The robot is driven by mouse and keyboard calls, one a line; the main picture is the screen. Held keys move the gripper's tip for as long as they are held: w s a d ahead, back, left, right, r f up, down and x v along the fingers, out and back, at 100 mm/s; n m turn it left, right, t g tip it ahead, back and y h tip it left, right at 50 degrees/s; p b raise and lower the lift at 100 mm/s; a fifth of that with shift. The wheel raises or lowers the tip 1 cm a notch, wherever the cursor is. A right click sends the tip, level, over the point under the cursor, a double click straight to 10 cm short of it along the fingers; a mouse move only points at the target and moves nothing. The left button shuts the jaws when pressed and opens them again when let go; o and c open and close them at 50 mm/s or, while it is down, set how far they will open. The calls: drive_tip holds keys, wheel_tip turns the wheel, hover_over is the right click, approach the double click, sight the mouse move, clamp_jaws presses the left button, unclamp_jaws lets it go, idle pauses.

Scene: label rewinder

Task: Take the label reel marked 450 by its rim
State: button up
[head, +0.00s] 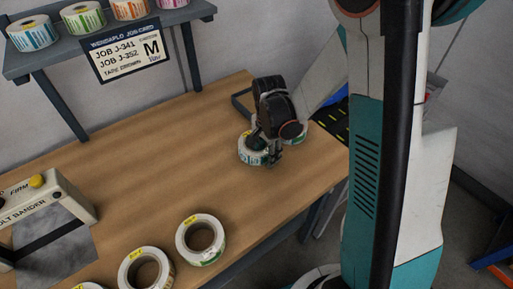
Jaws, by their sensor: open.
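A white label reel (250,156) with green-blue print lies on the wooden bench near its right end. My gripper (266,150) is open and low over this reel's right side; one finger appears at its hole and another outside its rim. I cannot tell whether the fingers touch it. Another reel (300,128) is mostly hidden behind my gripper. A white reel with a yellow tag (200,241) lies at the front of the bench, with a second one (145,272) to its left. No 450 marking is legible on any reel.
A shelf (110,42) at the back holds several coloured reels and a job card (125,50). A bolt bander (45,207) stands at the left with a yellow knob. One more reel (88,286) is cut off at the bottom. The bench middle (150,160) is clear.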

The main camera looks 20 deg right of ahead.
clamp_jaws()
drive_tip(key=shift+r, duration=0.1)
